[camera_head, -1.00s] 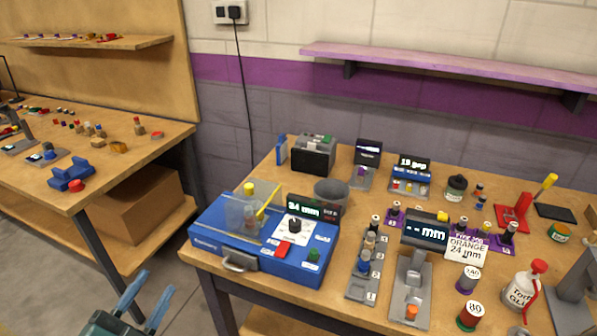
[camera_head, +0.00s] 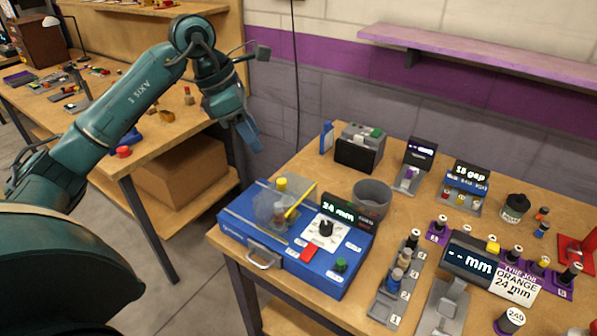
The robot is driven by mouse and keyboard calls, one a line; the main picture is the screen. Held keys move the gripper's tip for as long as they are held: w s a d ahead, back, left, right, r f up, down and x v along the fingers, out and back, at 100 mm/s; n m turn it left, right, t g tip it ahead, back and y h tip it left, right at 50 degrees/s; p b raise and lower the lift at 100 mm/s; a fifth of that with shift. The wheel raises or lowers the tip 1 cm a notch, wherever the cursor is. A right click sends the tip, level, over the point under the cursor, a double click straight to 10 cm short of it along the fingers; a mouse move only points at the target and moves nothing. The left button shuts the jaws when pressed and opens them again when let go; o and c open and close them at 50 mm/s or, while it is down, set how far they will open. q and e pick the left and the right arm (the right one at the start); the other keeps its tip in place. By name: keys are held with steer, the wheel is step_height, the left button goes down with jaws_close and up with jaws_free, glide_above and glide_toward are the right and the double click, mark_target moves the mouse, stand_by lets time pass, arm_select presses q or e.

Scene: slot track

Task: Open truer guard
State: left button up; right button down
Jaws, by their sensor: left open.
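The truer is a blue machine (camera_head: 245,226) at the front left corner of the bench. Its clear guard (camera_head: 268,206) stands over the work spot at the machine's left part, with a yellow bar handle (camera_head: 300,201) slanting along its right side. A yellow knob (camera_head: 281,184) shows at the guard's top. The guard looks down. My left gripper (camera_head: 252,142) hangs in the air above and behind the machine's left end, its blue fingers pointing down. It is open, empty and apart from the guard. My right gripper is out of view.
The machine has a display reading 24 mm, a black dial (camera_head: 326,228), a red button (camera_head: 308,253) and a green button (camera_head: 340,265). A grey cup (camera_head: 371,199) stands just behind it. Racks and gauges crowd the bench to the right. A second bench is behind my left arm.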

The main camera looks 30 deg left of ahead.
mark_target(281, 180)
arm_select(q)
steer(key=p+x, duration=0.2)
steer(key=x, duration=1)
steer(key=shift+d+f, duration=0.1)
steer(key=shift+f, duration=0.1)
steer(key=shift+c, duration=0.2)
jaws_close()
